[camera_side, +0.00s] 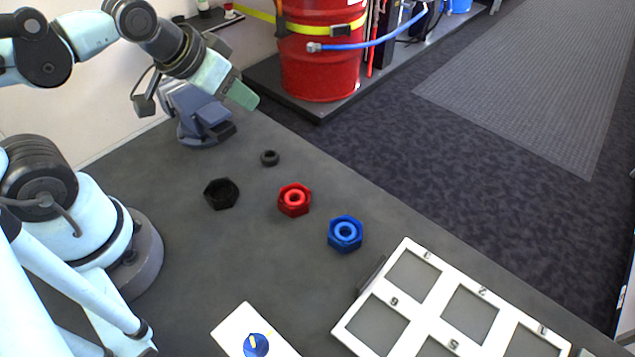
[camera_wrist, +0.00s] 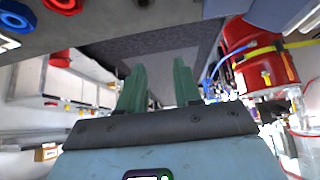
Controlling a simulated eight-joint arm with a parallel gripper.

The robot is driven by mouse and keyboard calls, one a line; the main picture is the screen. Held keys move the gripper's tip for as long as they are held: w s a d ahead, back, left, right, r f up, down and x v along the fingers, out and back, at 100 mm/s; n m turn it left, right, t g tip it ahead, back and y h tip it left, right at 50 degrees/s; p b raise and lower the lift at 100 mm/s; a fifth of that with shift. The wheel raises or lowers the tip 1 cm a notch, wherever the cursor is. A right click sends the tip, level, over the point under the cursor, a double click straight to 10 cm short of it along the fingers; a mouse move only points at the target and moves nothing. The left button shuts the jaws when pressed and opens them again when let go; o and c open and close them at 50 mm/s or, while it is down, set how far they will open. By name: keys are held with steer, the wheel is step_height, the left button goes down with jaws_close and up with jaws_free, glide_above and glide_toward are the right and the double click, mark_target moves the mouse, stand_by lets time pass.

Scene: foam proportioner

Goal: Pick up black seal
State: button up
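The black seal (camera_side: 270,158) is a small black ring lying flat on the dark table in the side view. It sits apart from the larger black hex nut (camera_side: 221,193), up and to the right of it. My gripper (camera_side: 243,96) is raised above the table, up and left of the seal in the picture, and not touching it. In the wrist view my gripper's two green fingers (camera_wrist: 160,80) stand apart with nothing between them.
A red nut (camera_side: 294,198) and a blue nut (camera_side: 345,232) each hold a ring of their own colour. A white framed tray (camera_side: 398,330) and a white block with a blue knob (camera_side: 256,344) lie nearer. A grey vise-like device (camera_side: 200,118) stands behind. A red drum (camera_side: 320,60) stands beyond the table.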

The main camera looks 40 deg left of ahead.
steer(key=o, duration=0.6)
steer(key=shift+w, duration=0.1)
steer(key=m+g, duration=0.4)
steer(key=g, duration=0.3)
glide_above(267, 155)
steer(key=shift+a+f, duration=0.1)
steer(key=shift+f, duration=6.75)
